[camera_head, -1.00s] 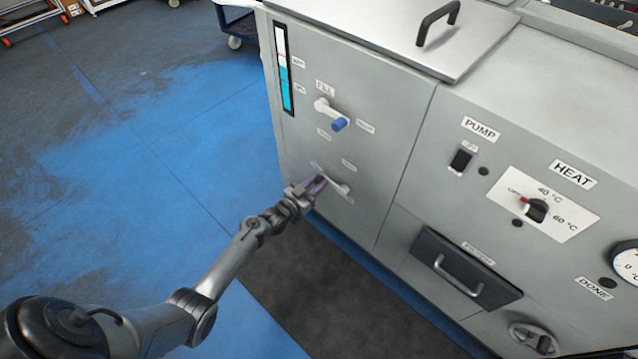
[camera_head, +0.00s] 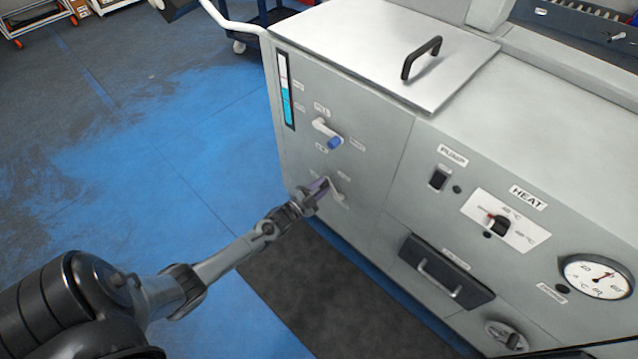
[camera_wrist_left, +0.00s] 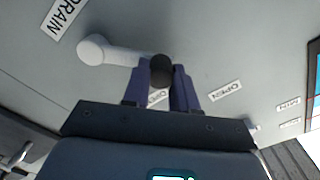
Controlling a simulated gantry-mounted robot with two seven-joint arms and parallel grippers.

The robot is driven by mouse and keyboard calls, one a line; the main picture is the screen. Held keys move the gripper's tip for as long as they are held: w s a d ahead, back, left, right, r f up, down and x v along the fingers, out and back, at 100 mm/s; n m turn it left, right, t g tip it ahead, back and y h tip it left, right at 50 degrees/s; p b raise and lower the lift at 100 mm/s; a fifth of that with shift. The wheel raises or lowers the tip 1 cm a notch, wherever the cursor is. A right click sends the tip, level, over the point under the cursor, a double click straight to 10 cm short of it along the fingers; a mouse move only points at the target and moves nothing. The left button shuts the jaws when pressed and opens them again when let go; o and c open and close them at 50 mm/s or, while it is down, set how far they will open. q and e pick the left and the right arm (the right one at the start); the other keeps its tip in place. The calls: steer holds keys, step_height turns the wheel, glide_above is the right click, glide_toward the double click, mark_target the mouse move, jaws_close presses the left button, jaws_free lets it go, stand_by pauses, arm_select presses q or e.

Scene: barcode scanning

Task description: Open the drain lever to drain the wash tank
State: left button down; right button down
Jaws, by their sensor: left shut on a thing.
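The drain lever (camera_wrist_left: 115,54) shows in the left wrist view as a pale arm reaching from a round hub beside a DRAIN label (camera_wrist_left: 66,14) to a dark grip end (camera_wrist_left: 161,69). My left gripper (camera_wrist_left: 162,90) has its purple fingers closed around that dark end. In the head view my left gripper (camera_head: 320,190) is at the lower left of the wash tank's front panel (camera_head: 375,150). There the lever's pale hub (camera_head: 340,197) shows just right of the fingers, and its grip end is hidden. My right gripper is not in view.
The fill lever (camera_head: 326,132), with a blue tip, sits just above. A level gauge (camera_head: 286,92) is partly filled cyan. To the right are a pump switch (camera_head: 439,178), a heat knob (camera_head: 497,224) and a drawer (camera_head: 445,272).

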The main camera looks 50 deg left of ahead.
mark_target(344, 183)
arm_select(q)
steer(key=shift+d+r+m+p, duration=0.55)
steer(key=shift+d+r+m, duration=0.05)
steer(key=shift+m, duration=0.4)
steer(key=d+m, duration=0.1)
steer(key=m+p, duration=0.1)
steer(key=shift+w+d+r+m, duration=0.15)
steer(key=shift+d+r+m, duration=0.15)
steer(key=shift+d, duration=0.05)
steer(key=shift+w+d+r+m+p, duration=0.1)
steer(key=shift+d+m+p, duration=0.35)
steer(key=shift+d+m, duration=0.85)
steer(key=shift+m, duration=0.6)
steer(key=c, duration=0.9)
jaws_free()
